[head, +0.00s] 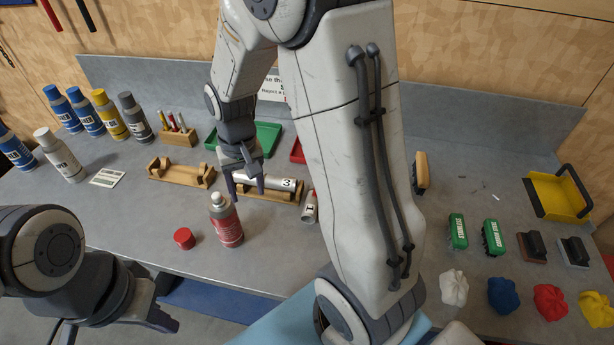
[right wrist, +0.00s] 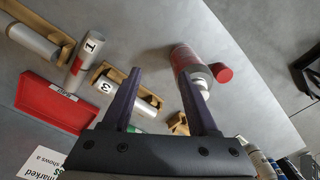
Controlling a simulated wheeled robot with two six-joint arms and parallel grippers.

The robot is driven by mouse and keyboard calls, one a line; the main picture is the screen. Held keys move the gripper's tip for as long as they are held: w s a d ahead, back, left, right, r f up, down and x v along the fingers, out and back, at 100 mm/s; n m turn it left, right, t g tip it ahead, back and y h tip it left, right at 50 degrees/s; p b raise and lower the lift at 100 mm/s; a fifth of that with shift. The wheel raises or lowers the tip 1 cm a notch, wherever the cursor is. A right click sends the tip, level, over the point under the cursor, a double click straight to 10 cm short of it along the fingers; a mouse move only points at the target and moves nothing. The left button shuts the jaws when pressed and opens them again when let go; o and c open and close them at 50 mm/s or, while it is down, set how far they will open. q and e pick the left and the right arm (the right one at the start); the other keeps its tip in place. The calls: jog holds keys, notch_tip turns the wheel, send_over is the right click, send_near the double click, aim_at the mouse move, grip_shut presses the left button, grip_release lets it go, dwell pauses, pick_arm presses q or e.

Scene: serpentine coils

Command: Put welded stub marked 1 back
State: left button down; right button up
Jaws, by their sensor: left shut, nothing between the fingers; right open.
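The metal stub marked 1 (head: 309,208) lies on the grey bench just right of the wooden cradle holding the stub marked 3 (head: 275,182). My arm partly hides it in the head view. In the right wrist view, stub 1 (right wrist: 84,63) lies between two cradles, beside the red tray. My right gripper (head: 247,191) is open and empty near the left end of stub 3; its fingers (right wrist: 160,72) show nothing between them. An empty wooden cradle (head: 182,175) stands further left. My left gripper (head: 172,325) is shut and empty at the bench's front left.
A red spray can (head: 227,222) stands in front of the cradles, its red cap (head: 184,239) beside it. Another cradle with an unmarked-looking stub (right wrist: 34,40) shows in the right wrist view. A green tray (head: 262,139) and a red tray (right wrist: 52,103) lie behind. Several bottles stand at left.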

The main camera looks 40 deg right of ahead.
jog(key=d+f+m+p, duration=0.1)
jog(key=d+f+m, duration=0.1)
jog(key=d+f, duration=0.2)
jog(key=w+d+f+m+p, duration=0.1)
jog(key=d+f, duration=0.3)
jog(key=d, duration=0.5)
jog(key=w+d+f+m+p, duration=0.1)
jog(key=d+f+m, duration=0.3)
jog(key=d, duration=0.3)
jog(key=shift+d, duration=0.15)
jog(key=shift+f, duration=0.25)
jog(key=shift+f+p, duration=0.45)
jog(key=shift+p, duration=0.25)
notch_tip(320, 180, down, 3)
jog(key=shift+d+f+p, duration=0.1)
jog(key=shift+d+p, duration=0.05)
jog(key=shift+p, duration=0.8)
jog(key=shift+f, duration=0.65)
grip_shut()
